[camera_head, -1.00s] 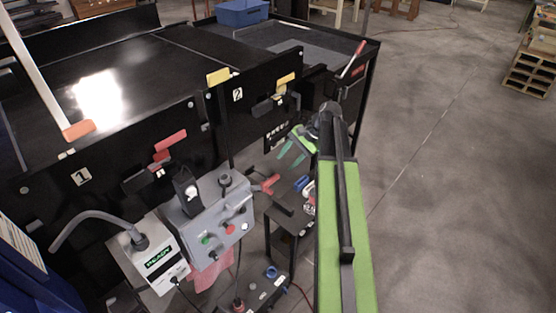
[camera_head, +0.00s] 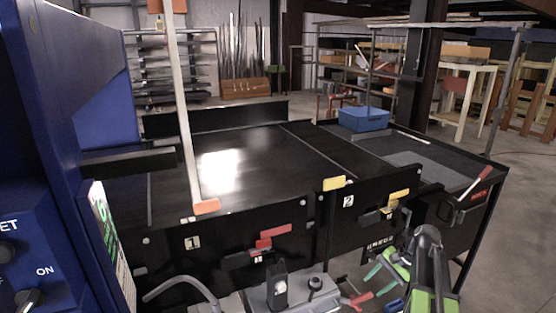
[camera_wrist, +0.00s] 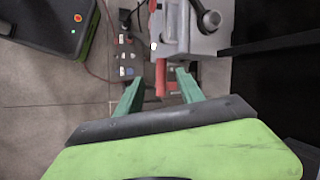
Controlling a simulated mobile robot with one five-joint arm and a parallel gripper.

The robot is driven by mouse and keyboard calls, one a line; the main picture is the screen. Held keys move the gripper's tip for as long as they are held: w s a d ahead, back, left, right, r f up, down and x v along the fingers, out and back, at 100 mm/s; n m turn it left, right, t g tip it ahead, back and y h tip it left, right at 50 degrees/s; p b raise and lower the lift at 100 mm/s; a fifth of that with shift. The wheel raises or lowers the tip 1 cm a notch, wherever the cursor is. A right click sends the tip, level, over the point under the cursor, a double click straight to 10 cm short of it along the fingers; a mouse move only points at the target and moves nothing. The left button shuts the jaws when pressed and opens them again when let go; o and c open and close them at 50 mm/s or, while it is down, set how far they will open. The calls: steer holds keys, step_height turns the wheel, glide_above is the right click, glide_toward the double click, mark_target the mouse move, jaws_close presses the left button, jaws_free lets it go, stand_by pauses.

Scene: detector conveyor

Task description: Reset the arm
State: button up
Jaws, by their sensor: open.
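My gripper (camera_head: 373,284) is at the lower right of the head view, in front of the black panel marked 2 (camera_head: 372,212). Its two green fingers are apart, with nothing held between them. In the wrist view my gripper (camera_wrist: 160,76) shows both fingers open. A red part (camera_wrist: 161,78) shows between and beyond the fingertips; I cannot tell how far away it is. My arm, with a green and black link, folds up at the lower right of the head view.
A black conveyor table (camera_head: 265,165) fills the middle, with a blue bin (camera_head: 363,120) on its far part. A grey control box (camera_wrist: 205,35) stands below the panels. A blue cabinet (camera_head: 60,160) is close at left. Open floor lies right of the table.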

steer(key=s+a+f+n+h+b, duration=0.1)
steer(key=s+a+f+n+b, duration=0.1)
steer(key=a, duration=0.5)
steer(key=s+a+f+n+g+h+b, duration=0.1)
steer(key=s+a+f+n+h+b, duration=0.1)
steer(key=a+f+n, duration=0.2)
steer(key=s+a+f+n+g+h+b, duration=0.1)
steer(key=a+f+n, duration=0.3)
steer(key=a, duration=0.7)
steer(key=shift+s+n+h+b, duration=0.4)
steer(key=shift+s+h+b, duration=0.1)
steer(key=shift+s, duration=0.4)
steer(key=shift+a, duration=0.15)
steer(key=shift+c, duration=0.2)
